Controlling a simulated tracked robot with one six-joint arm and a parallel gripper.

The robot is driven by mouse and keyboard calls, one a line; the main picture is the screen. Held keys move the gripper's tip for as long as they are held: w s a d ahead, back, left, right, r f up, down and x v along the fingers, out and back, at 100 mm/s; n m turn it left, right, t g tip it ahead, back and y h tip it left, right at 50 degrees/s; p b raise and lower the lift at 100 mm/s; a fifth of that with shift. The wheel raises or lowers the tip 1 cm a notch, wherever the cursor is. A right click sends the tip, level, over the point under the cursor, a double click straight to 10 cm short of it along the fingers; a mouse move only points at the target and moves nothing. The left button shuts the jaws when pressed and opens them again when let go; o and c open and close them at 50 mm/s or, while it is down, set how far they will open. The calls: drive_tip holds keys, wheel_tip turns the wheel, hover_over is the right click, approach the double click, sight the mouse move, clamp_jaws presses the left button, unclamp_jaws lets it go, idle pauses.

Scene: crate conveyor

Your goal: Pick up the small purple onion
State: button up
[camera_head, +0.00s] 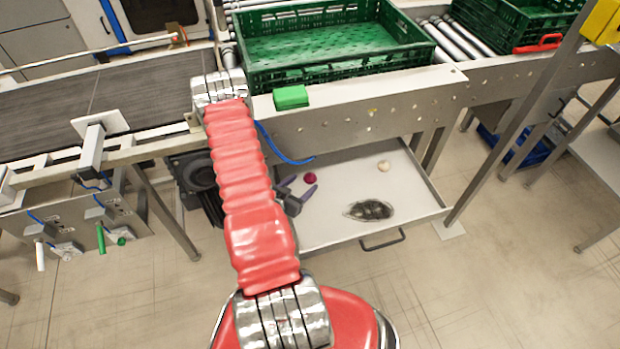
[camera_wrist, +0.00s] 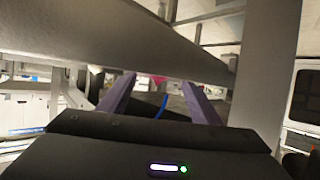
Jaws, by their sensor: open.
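The small purple onion (camera_head: 310,178) is a dark magenta ball in the white drawer tray (camera_head: 330,226) under the conveyor. My gripper (camera_head: 299,187) is in the tray's left part, its purple fingers open close to the onion. In the head view the onion shows at the finger ends; I cannot tell whether they touch it. In the wrist view my gripper (camera_wrist: 158,88) has its two fingers apart, and a bit of pink, likely the onion (camera_wrist: 158,79), shows between and beyond the tips, mostly hidden by a grey edge.
A pale round item (camera_head: 384,166) and a dark item in clear wrap (camera_head: 370,210) lie farther right in the tray. The conveyor's metal side (camera_head: 370,115) overhangs the tray. Green crates (camera_head: 330,75) stand above. A blue cable (camera_head: 285,150) hangs near my arm.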

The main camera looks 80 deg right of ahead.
sight(307, 180)
drive_tip(key=x, duration=0.4)
drive_tip(key=shift+d, duration=0.15)
drive_tip(key=shift+c, duration=0.2)
drive_tip(key=shift+r, duration=0.1)
drive_tip(key=c, duration=1.1)
